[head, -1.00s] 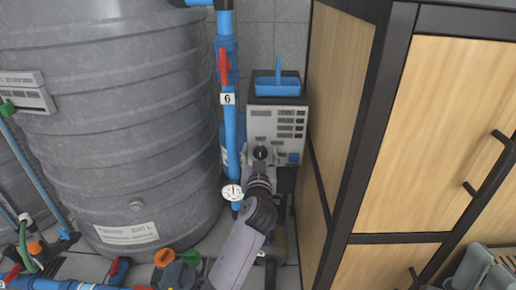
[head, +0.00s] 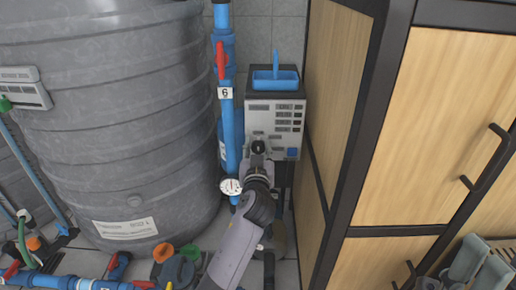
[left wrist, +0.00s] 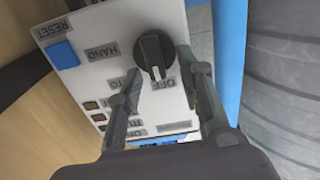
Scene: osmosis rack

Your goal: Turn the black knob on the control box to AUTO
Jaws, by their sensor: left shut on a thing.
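The control box (head: 262,128) is a grey-white panel with rows of labels and a blue button; in the left wrist view its face (left wrist: 85,75) is upside down. The black knob (left wrist: 155,55) carries a white mark toward the OFF label. The HAND label lies to its left; the AUTO label is partly hidden by a finger. My left gripper (left wrist: 160,62) is shut on the knob, one finger on each side; in the head view my left gripper (head: 258,150) hides the knob's lower part.
A blue pipe with a red valve handle (head: 221,60) and a pressure gauge (head: 230,186) stands just left of the box. A large grey tank (head: 110,130) fills the left. A wooden cabinet (head: 410,140) stands close on the right.

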